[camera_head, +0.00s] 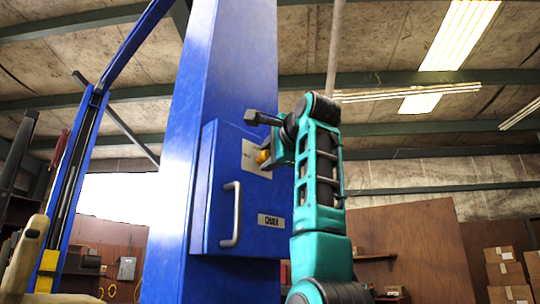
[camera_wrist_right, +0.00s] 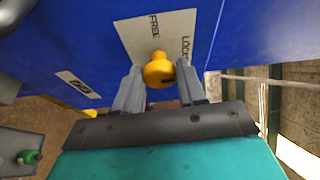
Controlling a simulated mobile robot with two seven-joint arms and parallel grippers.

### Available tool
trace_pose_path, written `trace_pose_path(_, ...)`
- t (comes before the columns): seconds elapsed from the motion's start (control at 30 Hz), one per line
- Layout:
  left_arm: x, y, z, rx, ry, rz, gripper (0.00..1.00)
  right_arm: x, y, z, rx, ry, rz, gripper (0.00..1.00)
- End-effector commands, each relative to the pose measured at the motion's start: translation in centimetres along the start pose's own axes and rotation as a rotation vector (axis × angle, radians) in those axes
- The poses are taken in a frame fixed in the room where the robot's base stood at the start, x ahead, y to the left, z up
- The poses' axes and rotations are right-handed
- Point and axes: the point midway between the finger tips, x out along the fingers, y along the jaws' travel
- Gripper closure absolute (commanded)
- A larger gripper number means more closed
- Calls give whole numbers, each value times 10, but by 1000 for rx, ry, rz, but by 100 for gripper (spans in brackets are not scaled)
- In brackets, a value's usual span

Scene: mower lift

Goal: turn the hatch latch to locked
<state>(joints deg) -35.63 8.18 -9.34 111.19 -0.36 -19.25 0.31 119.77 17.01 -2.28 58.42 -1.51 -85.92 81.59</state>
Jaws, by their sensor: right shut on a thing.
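The hatch latch (camera_wrist_right: 158,72) is a yellow knob on a pale plate (camera_wrist_right: 150,32) lettered with words that look like "FREE" and "LOCK", partly cut off. In the head view the latch (camera_head: 263,157) shows near the top right of the blue hatch (camera_head: 217,200). My right gripper (camera_wrist_right: 160,88) has one grey finger on each side of the knob and is shut on it. A small nub of the knob points up the picture, roughly between the two words; its exact setting is hard to tell. My left gripper is in neither view.
The hatch sits on a wide blue column (camera_head: 222,70) and carries a grey bar handle (camera_head: 231,215) and a small label (camera_head: 271,221). A blue frame (camera_head: 75,180) stands at the left. Cardboard boxes (camera_head: 505,270) are stacked far right.

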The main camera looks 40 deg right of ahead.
Motion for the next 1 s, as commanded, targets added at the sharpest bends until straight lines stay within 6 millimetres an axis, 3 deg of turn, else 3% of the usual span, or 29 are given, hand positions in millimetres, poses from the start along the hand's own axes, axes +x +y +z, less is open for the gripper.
trace_pose_path(0.67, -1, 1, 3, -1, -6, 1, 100, 0, 0, 0, 53, 0, 24, 90)
trace_pose_path(0.7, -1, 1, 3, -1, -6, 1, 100, 0, 0, 0, 53, 0, 24, 56)
trace_pose_path(0.9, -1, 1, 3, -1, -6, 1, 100, 0, 0, 0, 52, 0, 22, 37)
trace_pose_path(1.0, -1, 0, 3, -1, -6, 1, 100, 0, 0, 0, 52, 0, 22, 35)
